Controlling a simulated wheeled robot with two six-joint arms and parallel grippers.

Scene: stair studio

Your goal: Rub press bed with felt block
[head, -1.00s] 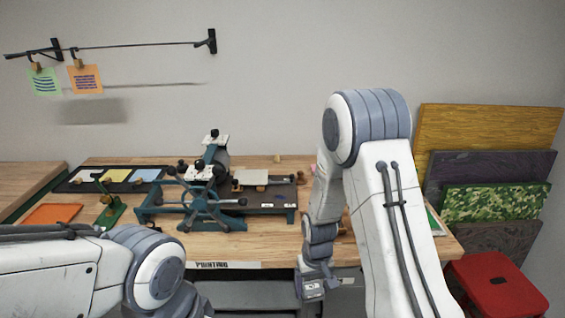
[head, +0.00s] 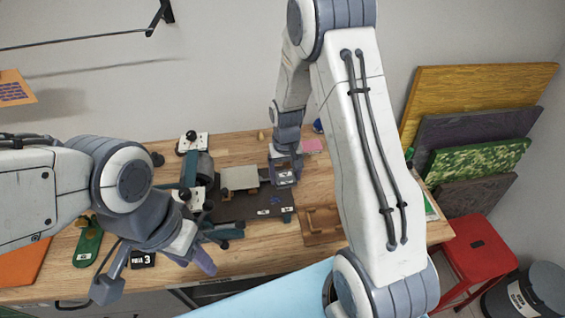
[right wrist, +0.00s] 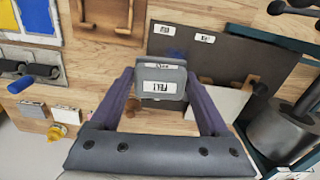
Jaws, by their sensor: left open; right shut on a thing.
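The grey felt block (right wrist: 160,84), labelled FELT, sits between the purple fingers of my right gripper (right wrist: 162,95), which is shut on it. In the head view my right gripper (head: 284,168) is at the right end of the dark press bed (head: 232,207). The bed also shows in the right wrist view (right wrist: 185,48), beyond the block. I cannot tell whether the block touches it. A pale plate (head: 239,178) lies on the bed. My left gripper (head: 156,274) is open and empty over the front left of the bench, its fingers spread.
The press's teal frame and wheel handles (head: 222,232) stand close beside my left gripper. A wooden tray (head: 321,222) lies right of the bed. A green stand (head: 88,243) is at left. A red stool (head: 474,250) and leaning boards (head: 478,150) are at right.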

